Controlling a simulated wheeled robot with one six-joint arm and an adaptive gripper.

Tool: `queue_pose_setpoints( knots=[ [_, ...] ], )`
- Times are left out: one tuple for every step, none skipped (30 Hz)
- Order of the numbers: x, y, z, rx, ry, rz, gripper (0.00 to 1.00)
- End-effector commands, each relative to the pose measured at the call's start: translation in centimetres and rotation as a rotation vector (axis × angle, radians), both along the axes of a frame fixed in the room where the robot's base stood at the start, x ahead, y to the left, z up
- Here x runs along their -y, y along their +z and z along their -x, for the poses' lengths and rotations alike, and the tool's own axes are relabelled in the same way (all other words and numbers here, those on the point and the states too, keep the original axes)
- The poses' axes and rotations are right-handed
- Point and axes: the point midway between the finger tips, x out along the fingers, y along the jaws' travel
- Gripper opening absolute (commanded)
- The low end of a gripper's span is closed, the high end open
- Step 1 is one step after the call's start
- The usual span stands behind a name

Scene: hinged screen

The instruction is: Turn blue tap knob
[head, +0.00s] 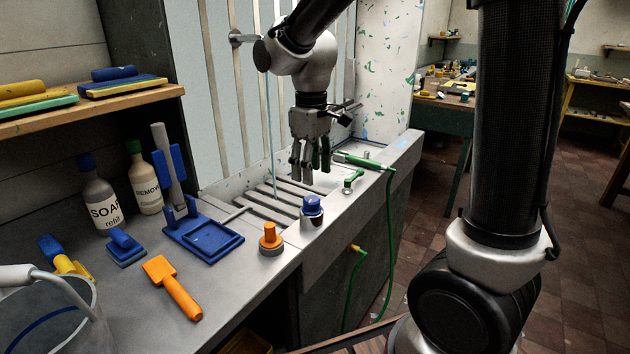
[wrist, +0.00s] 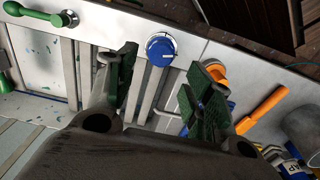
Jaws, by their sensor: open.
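The blue tap knob (head: 312,205) sits on a pale round base on the sink's front ledge, right of the orange knob. My gripper (head: 310,172) hangs above the slatted sink, pointing down, behind and above the blue knob and apart from it. Its fingers are spread and nothing is between them. In the wrist view the blue knob (wrist: 161,49) shows beyond and between the two green-padded fingers of my gripper (wrist: 160,90). A white mark shows on its top.
An orange knob (head: 270,238) stands left of the blue one. A green tap lever (head: 352,180) and a green hose sprayer (head: 365,161) are to the right. An orange scraper (head: 173,286), a blue tray (head: 205,238) and bottles (head: 99,195) occupy the left counter.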

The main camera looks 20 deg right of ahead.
Motion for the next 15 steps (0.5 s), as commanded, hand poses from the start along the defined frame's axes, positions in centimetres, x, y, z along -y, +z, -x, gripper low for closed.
queue_pose_setpoints(
  knots=[
    [0.0, -0.7, 0.1, -0.003, 0.000, 0.001, 0.52],
    [0.0, -1.1, 0.1, -0.004, 0.000, 0.002, 0.52],
    [0.0, -1.7, 0.1, -0.003, -0.001, 0.001, 0.52],
    [0.0, -2.2, 0.1, -0.004, -0.001, 0.002, 0.52],
    [0.0, -2.6, 0.1, -0.004, -0.001, 0.002, 0.52],
    [0.0, -3.2, 0.1, -0.004, -0.001, 0.002, 0.52],
    [0.0, -3.7, 0.1, -0.003, -0.001, 0.001, 0.52],
    [0.0, -4.1, 0.1, -0.004, -0.001, 0.002, 0.52],
    [0.1, -4.7, 0.1, -0.004, -0.001, 0.002, 0.52],
    [0.0, -5.2, 0.1, -0.003, -0.001, 0.001, 0.52],
    [0.0, -5.6, 0.1, -0.004, -0.001, 0.002, 0.52],
    [0.0, -6.2, 0.1, -0.004, -0.001, 0.002, 0.52],
    [0.1, -6.7, 0.1, -0.004, -0.001, 0.002, 0.52],
    [0.0, -7.2, 0.1, -0.003, -0.001, 0.001, 0.52],
    [0.1, -7.8, 0.1, -0.004, -0.001, 0.002, 0.52]
  ],
)
